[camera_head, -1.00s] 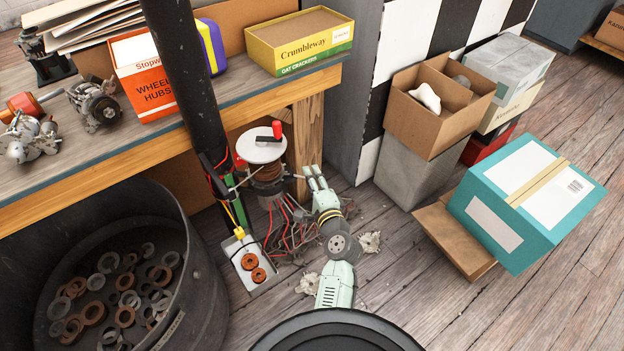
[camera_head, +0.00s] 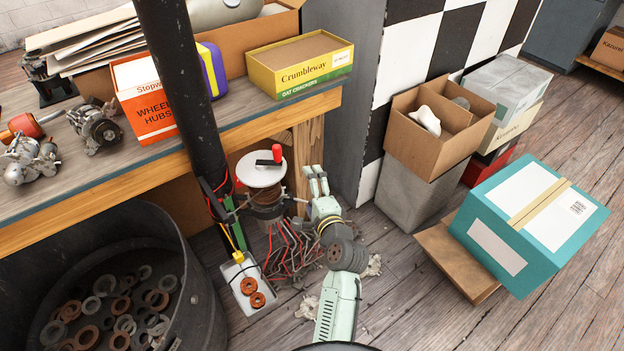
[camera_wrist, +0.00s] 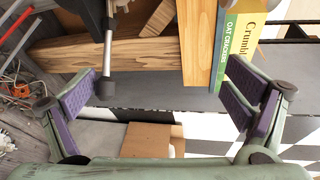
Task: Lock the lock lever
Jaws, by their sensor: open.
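A spool stand with a white disc (camera_head: 261,170) stands on the floor by the bench and the black post. A red-knobbed crank (camera_head: 276,155) sits on top of the disc. I cannot tell for sure which part is the lock lever. In the wrist view a rod with a grey rounded end (camera_wrist: 107,88) hangs down near the left finger; it may be that lever. My gripper (camera_head: 314,178) is just right of the spool stand, fingers pointing up. In the wrist view my gripper (camera_wrist: 165,98) is open, with nothing held between its purple pads.
The wooden bench (camera_head: 310,150) is close behind my gripper. Loose red and black wires (camera_head: 290,250) lie below the spool. A bin of rings (camera_head: 205,300) stands at left. A cardboard box (camera_head: 400,135) and a teal box (camera_head: 480,200) stand at right, with bare floor before them.

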